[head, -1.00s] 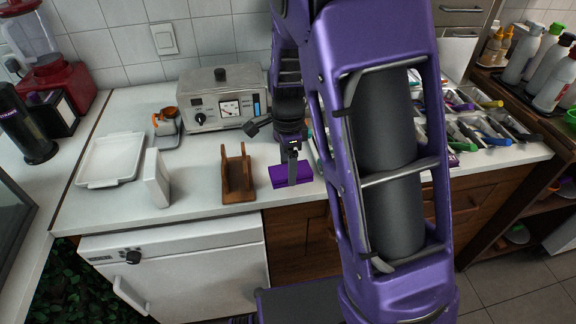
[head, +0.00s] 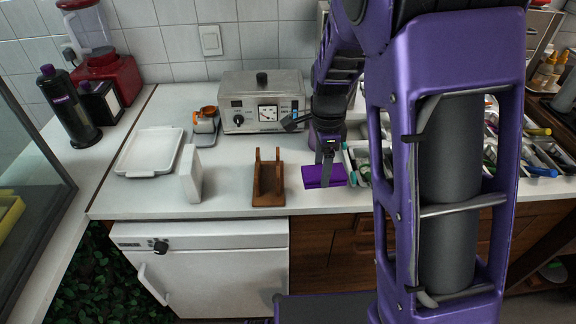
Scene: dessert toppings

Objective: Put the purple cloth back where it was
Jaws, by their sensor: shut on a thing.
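The purple cloth (head: 338,177) is a small folded block at the front part of the white counter, right of the brown wooden holder (head: 268,186). My gripper (head: 326,176) points down over the cloth and is shut on it, with a finger showing in front of it. Whether the cloth touches the counter or hangs just above it, I cannot tell. My purple arm hides part of the counter to the right.
Tool trays (head: 362,172) lie right. Bare counter (head: 232,185) shows left of the wooden holder.

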